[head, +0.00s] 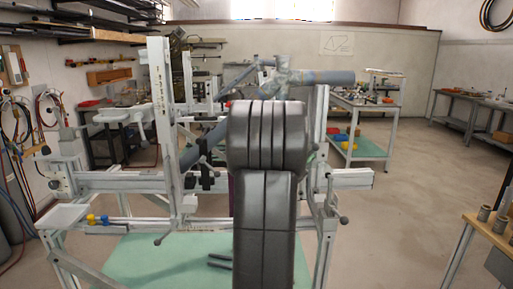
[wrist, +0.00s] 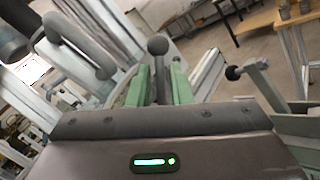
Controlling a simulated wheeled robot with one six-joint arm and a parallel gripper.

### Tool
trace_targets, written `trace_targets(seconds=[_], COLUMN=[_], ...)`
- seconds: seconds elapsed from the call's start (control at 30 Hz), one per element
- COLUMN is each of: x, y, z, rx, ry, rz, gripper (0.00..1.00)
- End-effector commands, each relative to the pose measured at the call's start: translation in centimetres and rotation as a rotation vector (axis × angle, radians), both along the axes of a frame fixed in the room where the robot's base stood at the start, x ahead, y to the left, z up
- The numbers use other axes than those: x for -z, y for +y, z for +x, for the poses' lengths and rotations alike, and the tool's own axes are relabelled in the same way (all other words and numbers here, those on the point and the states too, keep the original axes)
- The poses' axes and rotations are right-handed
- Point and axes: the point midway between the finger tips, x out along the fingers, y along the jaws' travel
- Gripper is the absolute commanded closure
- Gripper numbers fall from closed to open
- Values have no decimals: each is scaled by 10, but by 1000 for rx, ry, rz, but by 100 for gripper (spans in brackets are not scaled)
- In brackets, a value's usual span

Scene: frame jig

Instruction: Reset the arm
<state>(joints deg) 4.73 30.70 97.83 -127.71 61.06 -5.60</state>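In the head view my dark grey arm fills the middle and hides my gripper. In the wrist view my gripper (wrist: 160,82) shows two green fingers standing apart, with a gap between them. A grey round-knobbed handle (wrist: 158,45) stands beyond and between the fingertips; I cannot tell whether a finger touches it. I see nothing clearly gripped. The pale metal frame jig (head: 160,120) stands close in front of me, with a blue-grey tube (head: 320,77) lying across its upper part.
Clamp handles stick out from the jig, one with a dark ball knob (wrist: 234,73) right of my gripper. A green shelf (head: 170,262) lies low in the jig. A wooden-topped bench (head: 490,232) stands at the right. The floor (head: 405,200) between is clear.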

Motion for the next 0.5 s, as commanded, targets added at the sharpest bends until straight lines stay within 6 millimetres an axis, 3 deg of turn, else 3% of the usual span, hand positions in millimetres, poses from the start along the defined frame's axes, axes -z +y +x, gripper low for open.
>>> trace_targets(seconds=[0.07,0.5], x=[-4,-4], y=[-14,-13], z=[10,8], rx=[4,-1], ry=[1,7], rz=[1,109], gripper=[81,81])
